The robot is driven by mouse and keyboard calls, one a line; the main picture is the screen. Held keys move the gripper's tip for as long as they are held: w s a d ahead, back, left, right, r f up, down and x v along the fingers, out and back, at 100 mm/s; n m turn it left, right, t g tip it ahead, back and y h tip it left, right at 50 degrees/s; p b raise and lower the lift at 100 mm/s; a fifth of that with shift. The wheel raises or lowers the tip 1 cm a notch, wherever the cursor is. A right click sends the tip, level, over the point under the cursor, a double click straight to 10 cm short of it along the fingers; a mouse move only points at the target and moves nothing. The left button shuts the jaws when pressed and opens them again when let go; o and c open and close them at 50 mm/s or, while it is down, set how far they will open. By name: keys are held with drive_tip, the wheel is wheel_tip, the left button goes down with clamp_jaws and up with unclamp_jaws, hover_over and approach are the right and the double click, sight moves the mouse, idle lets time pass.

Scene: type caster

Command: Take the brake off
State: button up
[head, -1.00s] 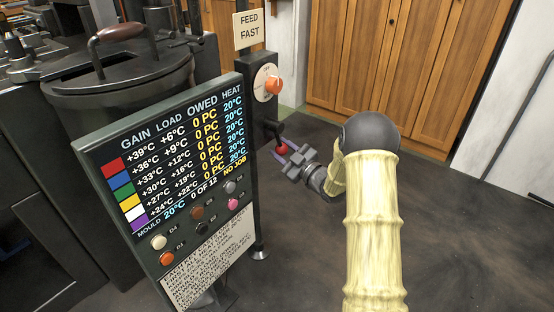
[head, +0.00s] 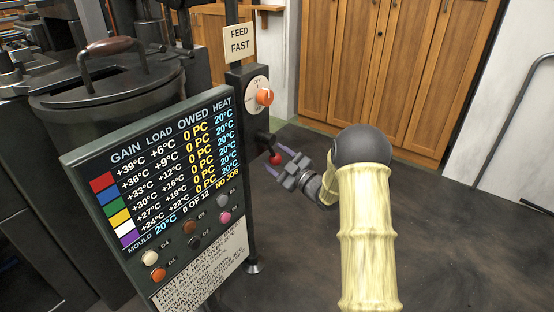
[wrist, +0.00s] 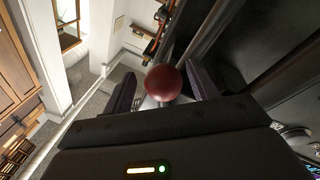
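A lever with a red ball knob (head: 275,159) sticks out from the dark post (head: 250,192) beside the display panel, below an orange dial. I cannot tell from its look alone whether it is the brake. My gripper (head: 280,161) is at the knob, with its two purple-grey fingers on either side of it. In the wrist view the knob (wrist: 163,83) sits between the open fingers, with a gap visible on both sides. The lever's shaft is mostly hidden behind the knob there.
The display panel (head: 165,180) with coloured buttons stands left of the post. The orange dial (head: 264,96) and a "FEED FAST" sign (head: 239,43) are above the lever. A lidded dark drum (head: 110,105) is behind the panel. Wooden cupboards (head: 400,70) stand behind; the floor at right is clear.

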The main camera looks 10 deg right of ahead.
drive_tip(key=p+v, duration=0.4)
drive_tip(key=v, duration=1.3)
drive_tip(key=shift+d, duration=0.15)
drive_tip(key=shift+r, duration=0.1)
wheel_tip(320, 180, up, 3)
drive_tip(key=w+a+m+g+h+p, duration=0.25)
drive_tip(key=m+h, duration=0.25)
drive_tip(key=h, duration=0.3)
drive_tip(key=s+a+r+m+g+h+p, duration=0.1)
drive_tip(key=s+a+r+m+g, duration=0.2)
drive_tip(key=s, duration=0.5)
drive_tip(key=s+a+r+m+g+h+p, duration=0.1)
drive_tip(key=s+m+g+p, duration=0.2)
drive_tip(key=s, duration=0.4)
drive_tip(key=s+a+r+m+g+h, duration=0.1)
drive_tip(key=s+a+r+m+g, duration=0.15)
drive_tip(key=s+g, duration=0.4)
wheel_tip(320, 180, up, 37)
drive_tip(key=s+t+p, duration=0.1)
drive_tip(key=s+p, duration=0.1)
drive_tip(key=p, duration=3.6)
drive_tip(key=shift+r+m, duration=0.2)
drive_tip(key=shift+m, duration=0.15)
